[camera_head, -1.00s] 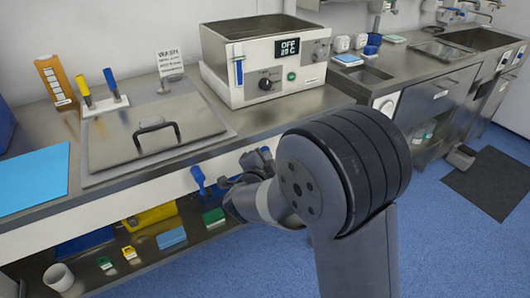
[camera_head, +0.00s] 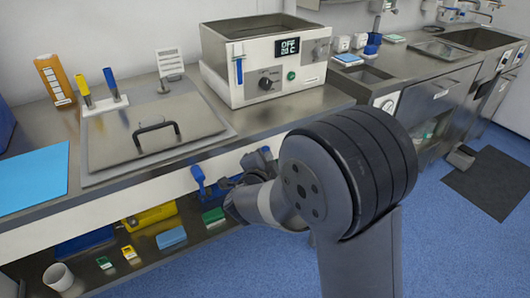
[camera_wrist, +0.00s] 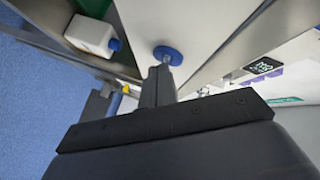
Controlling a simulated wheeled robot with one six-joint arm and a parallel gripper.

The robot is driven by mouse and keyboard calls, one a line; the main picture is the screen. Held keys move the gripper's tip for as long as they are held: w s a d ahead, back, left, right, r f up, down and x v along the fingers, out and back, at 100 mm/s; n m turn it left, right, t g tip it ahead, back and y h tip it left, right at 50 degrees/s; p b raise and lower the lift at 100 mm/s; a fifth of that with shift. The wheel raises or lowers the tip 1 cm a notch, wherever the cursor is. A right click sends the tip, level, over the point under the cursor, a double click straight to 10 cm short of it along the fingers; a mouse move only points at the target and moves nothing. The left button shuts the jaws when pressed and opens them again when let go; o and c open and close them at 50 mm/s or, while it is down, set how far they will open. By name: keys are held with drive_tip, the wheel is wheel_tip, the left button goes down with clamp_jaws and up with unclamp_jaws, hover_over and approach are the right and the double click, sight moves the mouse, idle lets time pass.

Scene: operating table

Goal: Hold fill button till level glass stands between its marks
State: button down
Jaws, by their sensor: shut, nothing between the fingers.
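The white bath unit (camera_head: 275,75) stands on the steel counter. It has a dark display reading OFF above a temperature, a black knob (camera_head: 265,84) and a round green button (camera_head: 291,76). A narrow upright strip with blue in it (camera_head: 239,72) is on its left front, possibly the level glass; its marks are too small to read. My gripper (camera_head: 232,206) is low before the counter front, partly hidden by my arm. In the wrist view my gripper (camera_wrist: 161,72) is shut and empty, its tip at or just short of a round blue knob (camera_wrist: 168,55) on a white panel; contact is unclear.
A steel lid with a black handle (camera_head: 156,130) lies left of the unit. A lower shelf holds a yellow bin (camera_head: 150,216), small boxes and a white cup (camera_head: 58,277). Open blue floor lies right.

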drive_tip(key=shift+s+d, duration=0.25)
drive_tip(key=shift+s, duration=0.15)
drive_tip(key=s+d, duration=0.2)
drive_tip(key=s+b, duration=0.1)
drive_tip(key=s, duration=0.1)
drive_tip(key=shift+s+d, duration=0.1)
drive_tip(key=shift+d, duration=0.3)
drive_tip(key=s+d, duration=0.2)
drive_tip(key=s, duration=0.1)
drive_tip(key=shift+d, duration=0.1)
idle(0.7)
